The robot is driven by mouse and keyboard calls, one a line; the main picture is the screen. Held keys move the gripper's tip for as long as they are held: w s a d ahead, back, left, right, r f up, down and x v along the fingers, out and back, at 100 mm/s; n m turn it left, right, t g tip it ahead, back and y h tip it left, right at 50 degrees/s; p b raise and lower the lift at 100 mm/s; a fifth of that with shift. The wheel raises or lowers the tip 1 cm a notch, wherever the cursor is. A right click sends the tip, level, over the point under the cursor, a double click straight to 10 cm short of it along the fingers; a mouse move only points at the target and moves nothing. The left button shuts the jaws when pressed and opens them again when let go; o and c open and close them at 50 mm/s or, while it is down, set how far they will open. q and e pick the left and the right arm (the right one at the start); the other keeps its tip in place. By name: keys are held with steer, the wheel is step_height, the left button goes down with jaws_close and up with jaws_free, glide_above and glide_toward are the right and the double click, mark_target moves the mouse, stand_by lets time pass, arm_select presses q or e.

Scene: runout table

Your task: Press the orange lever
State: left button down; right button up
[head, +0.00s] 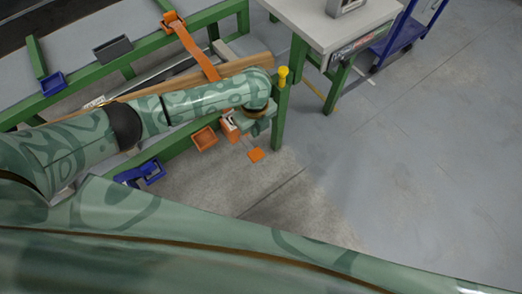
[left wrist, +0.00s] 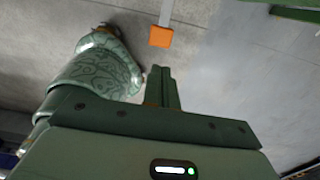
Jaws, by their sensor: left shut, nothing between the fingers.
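The orange lever ends in a flat orange square pad (head: 256,155) on a thin grey bar, low beside the green bench leg in the head view. In the left wrist view the pad (left wrist: 161,37) shows at the top, just beyond the fingertips, with its grey bar running up out of the picture. My left gripper (head: 259,128) is shut and empty, above and close to the pad. Its closed fingers also show in the left wrist view (left wrist: 160,72), with a visible gap to the pad in the picture. My right gripper is not in view.
A green bench frame (head: 279,115) with a yellow-topped post (head: 283,74) stands by my left gripper. Open grey floor (head: 400,160) lies to the right.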

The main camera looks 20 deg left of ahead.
mark_target(256, 155)
arm_select(q)
steer(key=shift+f, duration=0.15)
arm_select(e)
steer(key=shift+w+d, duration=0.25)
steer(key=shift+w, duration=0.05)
arm_select(q)
step_height(256, 155, down, 14)
steer(key=b, duration=0.8)
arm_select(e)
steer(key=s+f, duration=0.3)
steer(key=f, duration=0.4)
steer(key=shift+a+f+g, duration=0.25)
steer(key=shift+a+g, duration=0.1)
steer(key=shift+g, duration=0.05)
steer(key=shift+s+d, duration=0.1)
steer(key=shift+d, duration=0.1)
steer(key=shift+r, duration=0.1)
